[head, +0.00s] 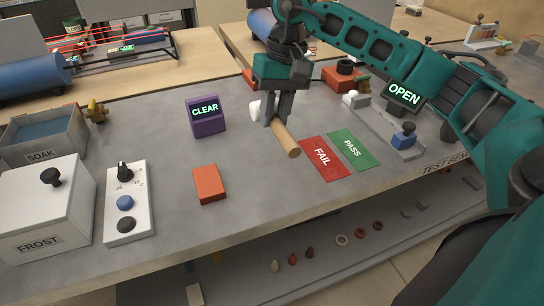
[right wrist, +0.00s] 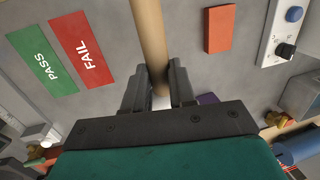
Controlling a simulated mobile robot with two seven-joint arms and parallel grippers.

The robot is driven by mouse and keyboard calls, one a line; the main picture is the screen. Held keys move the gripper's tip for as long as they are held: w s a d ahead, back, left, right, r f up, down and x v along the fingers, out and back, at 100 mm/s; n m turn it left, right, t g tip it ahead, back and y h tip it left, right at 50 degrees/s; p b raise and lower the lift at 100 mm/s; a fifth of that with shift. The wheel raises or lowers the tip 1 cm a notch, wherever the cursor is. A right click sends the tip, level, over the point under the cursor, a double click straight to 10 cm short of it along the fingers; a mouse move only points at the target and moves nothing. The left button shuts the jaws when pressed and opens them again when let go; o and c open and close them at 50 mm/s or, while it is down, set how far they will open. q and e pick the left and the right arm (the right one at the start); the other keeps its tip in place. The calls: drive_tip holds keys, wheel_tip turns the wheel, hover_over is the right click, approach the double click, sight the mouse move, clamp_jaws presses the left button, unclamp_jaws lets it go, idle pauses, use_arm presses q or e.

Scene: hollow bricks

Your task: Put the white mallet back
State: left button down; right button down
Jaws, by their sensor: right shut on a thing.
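The white mallet has a wooden handle (head: 284,139) and a white head (head: 256,110). My right gripper (head: 274,121) is shut on the mallet, near the head end of the handle. In the right wrist view the handle (right wrist: 149,35) runs up from between the fingers (right wrist: 160,82), and only a bit of white head (right wrist: 161,102) shows. The handle's free end points toward the front of the bench, beside the red FAIL card. I cannot tell whether the mallet touches the bench top. My left gripper is not in view.
A red FAIL card (head: 323,158) and a green PASS card (head: 353,149) lie right of the handle. An orange brick (head: 209,184) and a purple CLEAR display (head: 206,116) are to the left. A test fixture with an OPEN display (head: 404,94) stands at right. Bare bench lies in front.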

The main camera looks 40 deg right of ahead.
sight(272, 171)
wheel_tip(272, 171, down, 12)
drive_tip(key=shift+r, duration=0.15)
idle(0.4)
drive_tip(key=shift+f+b, duration=0.25)
drive_tip(key=shift+b, duration=0.05)
drive_tip(key=c, duration=0.9)
unclamp_jaws()
drive_tip(key=shift+r, duration=0.1)
drive_tip(key=r, duration=0.4)
drive_tip(key=d+r, duration=0.1)
drive_tip(key=r, duration=0.3)
drive_tip(key=d+r, duration=0.1)
drive_tip(key=r, duration=0.3)
drive_tip(key=shift+d, duration=0.15)
